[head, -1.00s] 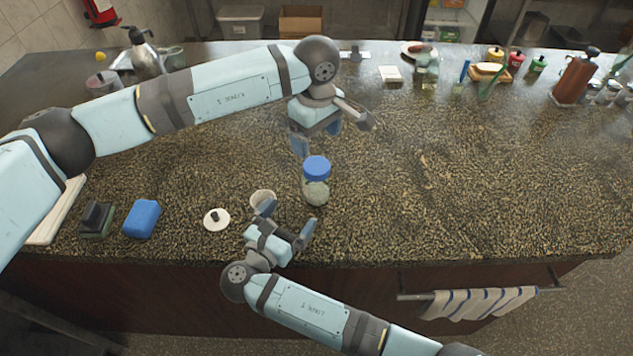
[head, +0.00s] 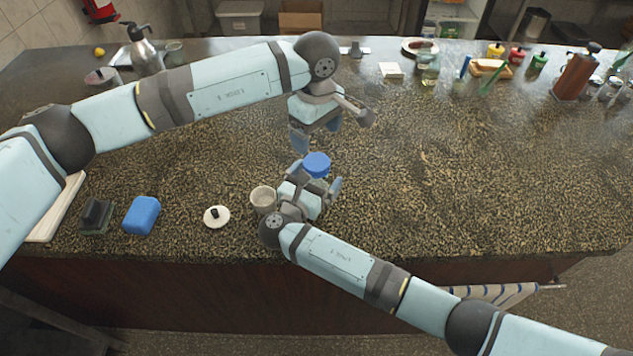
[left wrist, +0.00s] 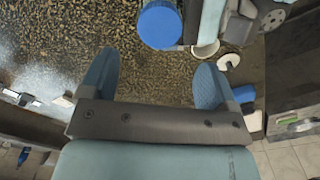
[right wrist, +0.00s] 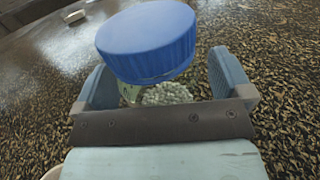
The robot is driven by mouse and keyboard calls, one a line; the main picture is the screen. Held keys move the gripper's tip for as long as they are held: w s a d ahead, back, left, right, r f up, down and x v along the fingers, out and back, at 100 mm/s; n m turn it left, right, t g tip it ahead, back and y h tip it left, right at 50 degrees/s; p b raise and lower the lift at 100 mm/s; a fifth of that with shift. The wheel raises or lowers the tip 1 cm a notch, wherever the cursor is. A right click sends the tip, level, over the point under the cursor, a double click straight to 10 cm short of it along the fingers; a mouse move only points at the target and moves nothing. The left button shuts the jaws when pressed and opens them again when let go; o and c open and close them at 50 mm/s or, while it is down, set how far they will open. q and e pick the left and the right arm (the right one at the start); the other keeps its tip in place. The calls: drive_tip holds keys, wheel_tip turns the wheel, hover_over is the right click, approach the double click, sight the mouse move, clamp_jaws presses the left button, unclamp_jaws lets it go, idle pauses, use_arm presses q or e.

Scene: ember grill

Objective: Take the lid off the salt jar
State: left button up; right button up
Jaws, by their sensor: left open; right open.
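The salt jar stands on the counter, and its blue lid (head: 317,164) is on top. The jar body (right wrist: 166,93) shows pale contents in the right wrist view; in the head view my right gripper hides most of it. My right gripper (head: 316,180) is open, with its fingers on either side of the jar below the lid; I cannot tell whether they touch it. My left gripper (head: 317,134) is open and empty, above and behind the jar. In the left wrist view the lid (left wrist: 160,24) lies beyond the fingertips.
A pale cup (head: 263,198) stands just left of my right gripper, with a white knobbed lid (head: 216,216) beside it. A blue block (head: 142,215) and a dark block (head: 96,215) lie farther left. Bottles and jars line the back right. The counter right of the jar is clear.

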sight(317, 162)
drive_tip(key=c, duration=1.6)
use_arm(q)
drive_tip(key=shift+m, duration=0.3)
use_arm(e)
drive_tip(key=shift+c, duration=1)
use_arm(q)
drive_tip(key=m, duration=0.3)
drive_tip(key=shift+f+m, duration=0.15)
drive_tip(key=shift+m, duration=0.25)
drive_tip(key=shift+f, duration=3.9)
